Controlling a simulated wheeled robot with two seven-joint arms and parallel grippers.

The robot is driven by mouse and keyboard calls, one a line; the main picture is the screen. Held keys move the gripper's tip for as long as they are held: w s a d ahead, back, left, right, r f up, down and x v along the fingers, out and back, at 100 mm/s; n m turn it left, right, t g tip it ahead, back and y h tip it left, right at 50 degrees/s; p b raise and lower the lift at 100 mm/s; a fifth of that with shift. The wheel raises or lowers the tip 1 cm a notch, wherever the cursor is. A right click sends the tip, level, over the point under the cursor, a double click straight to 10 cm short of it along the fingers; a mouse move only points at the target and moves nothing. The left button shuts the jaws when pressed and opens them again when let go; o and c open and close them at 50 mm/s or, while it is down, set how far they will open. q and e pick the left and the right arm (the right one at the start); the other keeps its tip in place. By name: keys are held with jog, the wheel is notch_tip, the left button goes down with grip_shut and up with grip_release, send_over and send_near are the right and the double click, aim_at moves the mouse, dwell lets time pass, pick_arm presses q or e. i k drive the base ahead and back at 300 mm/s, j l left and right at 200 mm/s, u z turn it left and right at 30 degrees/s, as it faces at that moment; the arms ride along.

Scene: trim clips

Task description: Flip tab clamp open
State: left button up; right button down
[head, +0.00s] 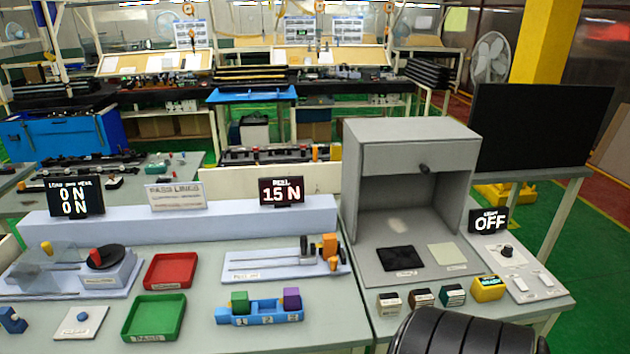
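A light grey test fixture (255,263) with a rail lies on the bench in front of the display reading 15 N (281,191). At its right end stand a small dark upright piece (304,247) and an orange block (330,243). Which of these is the tab clamp, and whether it is open or shut, I cannot tell at this size. Neither gripper shows. A black ribbed rounded shape at the bottom right looks like part of my own arm.
A blue holder (262,313) with green and purple blocks stands in front of the fixture. A red tray (171,271) and a green tray (154,317) lie to its left. A grey booth (359,170) stands to the right. Bare bench lies between the fixture and holder.

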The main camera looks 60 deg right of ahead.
aim_at(332, 261)
jog(key=z, duration=1.9)
jog(key=i+u, duration=0.3)
jog(key=i, duration=0.35)
